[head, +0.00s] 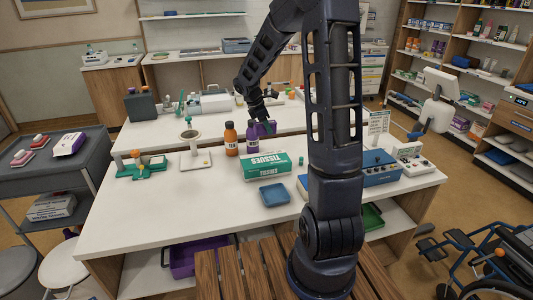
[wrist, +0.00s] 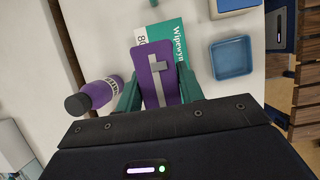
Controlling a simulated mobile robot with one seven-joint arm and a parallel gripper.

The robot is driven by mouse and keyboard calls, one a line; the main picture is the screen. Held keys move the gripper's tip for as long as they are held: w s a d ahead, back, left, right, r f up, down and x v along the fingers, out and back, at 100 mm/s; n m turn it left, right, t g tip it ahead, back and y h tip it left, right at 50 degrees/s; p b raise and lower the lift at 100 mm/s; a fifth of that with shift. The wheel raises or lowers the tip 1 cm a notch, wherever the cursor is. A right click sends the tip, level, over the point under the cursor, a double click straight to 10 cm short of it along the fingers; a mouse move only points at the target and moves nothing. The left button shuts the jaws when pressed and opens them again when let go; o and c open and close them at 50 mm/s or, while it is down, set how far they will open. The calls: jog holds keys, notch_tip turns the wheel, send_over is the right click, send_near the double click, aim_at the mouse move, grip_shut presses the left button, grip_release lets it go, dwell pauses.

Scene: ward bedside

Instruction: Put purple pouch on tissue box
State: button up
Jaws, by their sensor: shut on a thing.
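The purple pouch (wrist: 158,68), with a grey strap across its face, is held between the green fingers of my gripper (wrist: 158,90) in the wrist view. In the head view my gripper (head: 262,123) is behind the tissue box, and the pouch (head: 266,129) shows as a small purple patch, partly hidden. The green and white tissue box (head: 264,169) lies on the table in front of the gripper. In the wrist view the tissue box (wrist: 172,33) is beyond the pouch, which covers part of it. The pouch's height above the box is hard to tell.
A purple bottle (head: 252,138) stands close to the gripper, with an orange bottle (head: 231,139) left of it. A blue tray (head: 274,194) lies in front of the tissue box. A blue device (head: 374,166) is to the right. The white table's (head: 170,222) front left is clear.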

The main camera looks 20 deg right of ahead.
notch_tip(320, 180, down, 13)
dwell(0.6)
jog(key=shift+f, duration=0.15)
jog(key=o, duration=1)
